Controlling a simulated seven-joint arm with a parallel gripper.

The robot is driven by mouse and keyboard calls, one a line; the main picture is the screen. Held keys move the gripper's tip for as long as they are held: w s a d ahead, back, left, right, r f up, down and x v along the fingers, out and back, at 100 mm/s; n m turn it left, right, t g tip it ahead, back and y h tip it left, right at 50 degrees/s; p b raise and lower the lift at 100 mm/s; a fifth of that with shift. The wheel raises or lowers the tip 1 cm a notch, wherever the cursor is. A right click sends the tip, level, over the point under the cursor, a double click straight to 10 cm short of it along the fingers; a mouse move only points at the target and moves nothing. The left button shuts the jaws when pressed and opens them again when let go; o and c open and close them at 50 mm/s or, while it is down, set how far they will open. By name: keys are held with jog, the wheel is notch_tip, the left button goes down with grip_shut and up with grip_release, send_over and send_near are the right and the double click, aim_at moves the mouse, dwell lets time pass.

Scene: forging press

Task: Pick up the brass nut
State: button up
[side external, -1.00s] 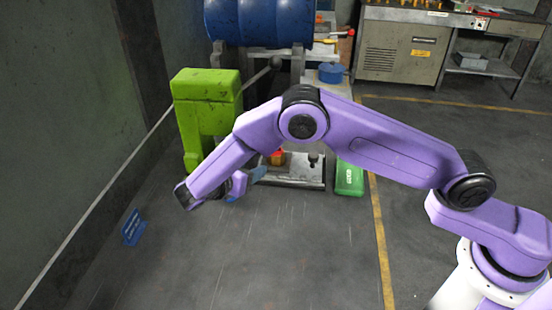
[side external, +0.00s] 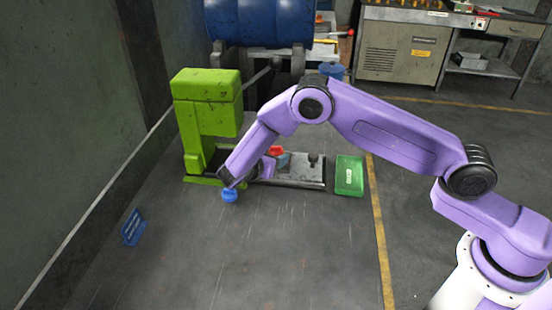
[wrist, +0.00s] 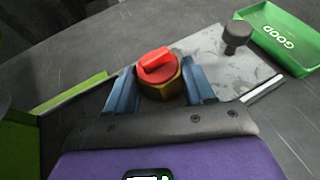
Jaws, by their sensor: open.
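The brass nut (wrist: 165,90) is a gold-coloured six-sided piece with a red piece carrying a raised bar (wrist: 156,62) on top. My gripper (wrist: 161,88) is open, with one blue finger on each side of the nut in the wrist view. I cannot tell whether the fingers touch it. In the side view the red top (side external: 276,150) shows beside my gripper's blue finger (side external: 283,159), and the brass part is mostly hidden by my gripper.
The green press (side external: 208,105) stands left of the plate. A dark knob (wrist: 237,34) sticks up from the plate. A green tray marked GOOD (side external: 349,174) lies to the right.

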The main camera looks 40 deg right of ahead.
jog(key=shift+d, duration=0.15)
grip_shut()
